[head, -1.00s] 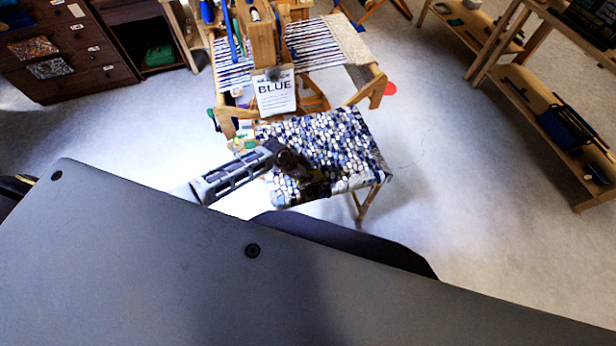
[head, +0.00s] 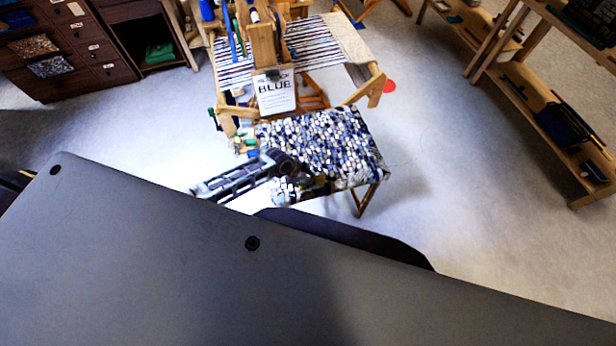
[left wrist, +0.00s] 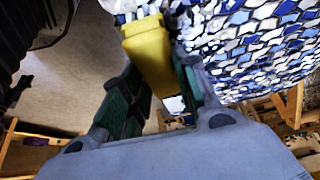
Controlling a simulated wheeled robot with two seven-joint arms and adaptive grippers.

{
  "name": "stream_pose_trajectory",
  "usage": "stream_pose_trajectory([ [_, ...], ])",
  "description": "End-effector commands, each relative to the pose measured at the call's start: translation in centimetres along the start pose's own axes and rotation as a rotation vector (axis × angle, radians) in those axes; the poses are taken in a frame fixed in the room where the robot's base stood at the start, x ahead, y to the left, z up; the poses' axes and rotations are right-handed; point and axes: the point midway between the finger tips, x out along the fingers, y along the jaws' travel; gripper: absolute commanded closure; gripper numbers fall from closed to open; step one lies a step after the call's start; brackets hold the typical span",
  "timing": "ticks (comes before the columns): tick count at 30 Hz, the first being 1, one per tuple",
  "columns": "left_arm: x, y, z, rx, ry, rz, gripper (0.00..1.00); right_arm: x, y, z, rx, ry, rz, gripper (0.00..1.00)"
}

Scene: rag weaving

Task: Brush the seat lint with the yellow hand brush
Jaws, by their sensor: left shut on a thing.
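The yellow hand brush (left wrist: 150,55) is between the fingers of my left gripper (left wrist: 160,85) in the left wrist view, and the gripper is shut on it. The brush's far end is at the edge of the blue, white and black woven seat (left wrist: 265,45); I cannot tell whether it touches. In the head view the seat (head: 330,140) is on a wooden stool, and my left gripper (head: 312,182) is over its near left part. The brush is hard to make out there. I cannot make out any lint on the patterned seat. My right gripper is not in view.
Wooden shelves (head: 550,110) are at the right, and a dark drawer cabinet (head: 95,65) is at the back left. The floor right of the stool is clear.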

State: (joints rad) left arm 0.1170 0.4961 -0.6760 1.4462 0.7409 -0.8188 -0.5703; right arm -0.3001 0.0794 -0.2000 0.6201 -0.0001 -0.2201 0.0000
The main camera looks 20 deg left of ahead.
Motion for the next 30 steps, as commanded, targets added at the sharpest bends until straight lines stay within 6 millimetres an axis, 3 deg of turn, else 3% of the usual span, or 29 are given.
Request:
stream_pose_trajectory([
  [17, 0.0, -0.2, 0.0, 0.0, -0.001, -0.002, 1.0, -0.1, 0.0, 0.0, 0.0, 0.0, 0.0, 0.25],
  [30, 0.1, -2.9, 0.1, 0.001, 0.0, -0.004, 1.0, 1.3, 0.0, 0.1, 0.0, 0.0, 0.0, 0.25],
])
